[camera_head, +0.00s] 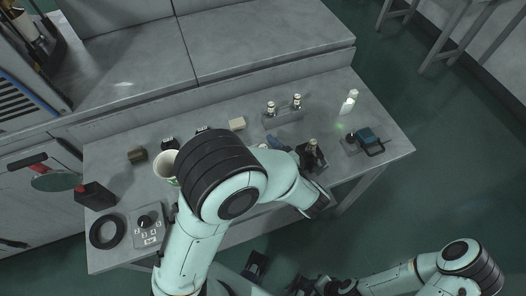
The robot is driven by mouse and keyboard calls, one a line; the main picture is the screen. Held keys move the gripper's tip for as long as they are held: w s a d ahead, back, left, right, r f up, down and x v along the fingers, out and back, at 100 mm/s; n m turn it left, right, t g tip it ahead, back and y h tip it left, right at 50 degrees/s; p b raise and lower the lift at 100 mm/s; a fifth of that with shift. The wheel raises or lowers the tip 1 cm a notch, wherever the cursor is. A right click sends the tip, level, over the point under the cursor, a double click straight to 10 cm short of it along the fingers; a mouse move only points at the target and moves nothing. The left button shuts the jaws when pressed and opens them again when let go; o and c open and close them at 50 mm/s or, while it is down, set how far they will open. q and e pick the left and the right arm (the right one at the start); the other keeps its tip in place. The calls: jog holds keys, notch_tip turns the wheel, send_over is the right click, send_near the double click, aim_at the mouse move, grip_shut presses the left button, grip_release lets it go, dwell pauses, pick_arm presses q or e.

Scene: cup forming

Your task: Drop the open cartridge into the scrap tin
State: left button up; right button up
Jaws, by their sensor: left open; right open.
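A pale round open-topped container (163,167), possibly the scrap tin, stands on the grey table, partly hidden behind my left elbow. A small bottle-like piece with a brass-coloured top (313,145) stands in or behind dark parts right of my forearm; I cannot tell whether it is the open cartridge. My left arm reaches over the table, its wrist by the front edge. My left gripper (312,158) appears to be the dark parts around this piece, jaws open; contact is unclear. My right gripper (332,287) is open, low at the bottom edge, away from the table.
A control box (149,224), black ring (107,231) and dark box (96,195) crowd the left end.

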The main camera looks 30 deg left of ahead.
pick_arm(q)
grip_shut()
